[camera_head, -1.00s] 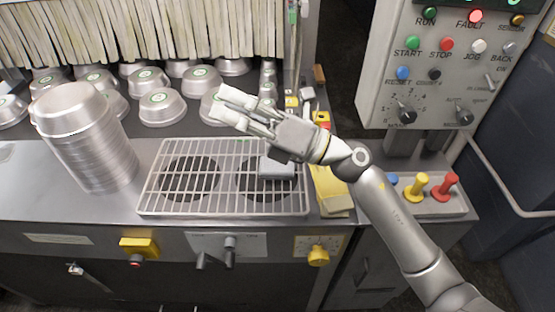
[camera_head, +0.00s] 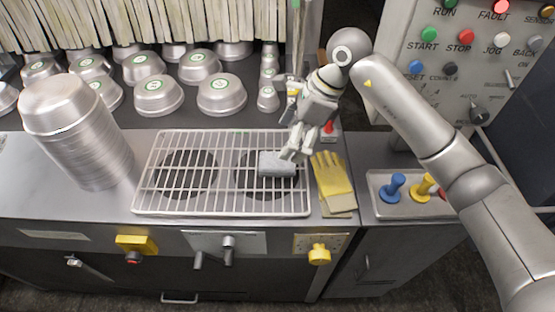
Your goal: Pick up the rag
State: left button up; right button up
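A small grey folded block, which looks like the rag (camera_head: 277,164), lies on the right half of the white wire rack (camera_head: 222,145). My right gripper (camera_head: 294,156) points down at the rag's right end, its fingers seen at a slant with a narrow gap between them. It holds nothing that I can see. I cannot tell whether the fingertips touch the rag. My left gripper is not in view.
Yellow gloves (camera_head: 332,175) lie right of the rack. A tall stack of metal pans (camera_head: 80,130) stands at the left. Several upturned pans (camera_head: 158,96) fill the back. A tray with coloured handles (camera_head: 398,200) and a control panel (camera_head: 465,60) are at the right.

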aim_at(278, 160)
jog(key=x, duration=0.3)
jog(key=shift+p, duration=0.3)
jog(key=p+x, duration=0.2)
jog(key=x, duration=0.2)
jog(key=shift+w+f+p, duration=0.1)
jog(key=shift+f+p, duration=0.2)
jog(key=shift+a+f, duration=0.1)
jog(key=shift+f, duration=0.25)
jog(key=shift+f+b, duration=0.2)
jog(key=shift+b, duration=0.3)
jog(key=shift+c, duration=0.3)
jog(key=c, duration=1)
jog(key=shift+c, duration=0.2)
